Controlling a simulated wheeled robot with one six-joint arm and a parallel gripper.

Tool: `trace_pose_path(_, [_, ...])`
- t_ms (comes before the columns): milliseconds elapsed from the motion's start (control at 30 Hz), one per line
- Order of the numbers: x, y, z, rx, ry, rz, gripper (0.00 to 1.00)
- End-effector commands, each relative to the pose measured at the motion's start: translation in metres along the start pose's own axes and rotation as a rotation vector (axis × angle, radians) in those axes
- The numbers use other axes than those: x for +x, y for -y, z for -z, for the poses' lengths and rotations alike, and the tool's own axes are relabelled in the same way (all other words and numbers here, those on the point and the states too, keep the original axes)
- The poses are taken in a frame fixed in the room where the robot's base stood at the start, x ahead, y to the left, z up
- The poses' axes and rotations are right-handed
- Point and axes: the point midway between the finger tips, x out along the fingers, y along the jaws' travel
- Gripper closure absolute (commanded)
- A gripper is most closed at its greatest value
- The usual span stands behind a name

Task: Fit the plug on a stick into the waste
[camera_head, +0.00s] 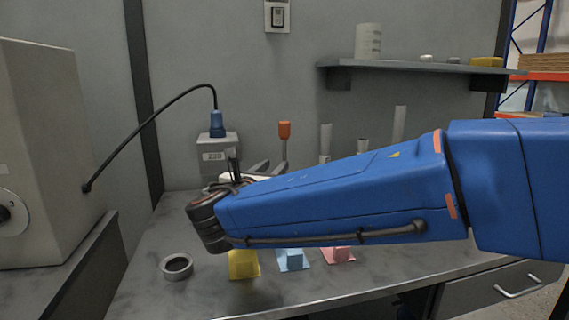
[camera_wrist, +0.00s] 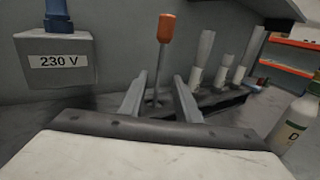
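A thin stick with an orange handle (camera_head: 284,131) stands upright at the back of the bench. It also shows in the wrist view (camera_wrist: 165,28), where its shaft runs down between the fingers; any plug at its foot is hidden. My gripper (camera_wrist: 160,80) is open, with one finger on each side of the shaft in the picture and a gap on both sides. I cannot tell whether the shaft is within the fingers' reach. A short grey ring (camera_head: 177,268) with a dark hole lies on the front left of the bench; it may be the waste.
A grey box marked 230 V (camera_wrist: 62,66) with a blue plug and cable stands left of the gripper. Yellow (camera_head: 243,265), light blue (camera_head: 293,259) and pink (camera_head: 337,255) pieces lie along the front.

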Motion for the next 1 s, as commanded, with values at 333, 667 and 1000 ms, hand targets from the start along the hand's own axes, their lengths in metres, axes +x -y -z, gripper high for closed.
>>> trace_pose_path(333, [0.057, 0.001, 0.001, 0.000, -0.001, 0.004, 0.70])
trace_pose_path(667, [0.083, 0.001, 0.001, 0.001, -0.001, 0.001, 0.70])
trace_pose_path(1000, [0.116, 0.001, 0.004, 0.001, -0.001, 0.004, 0.70])
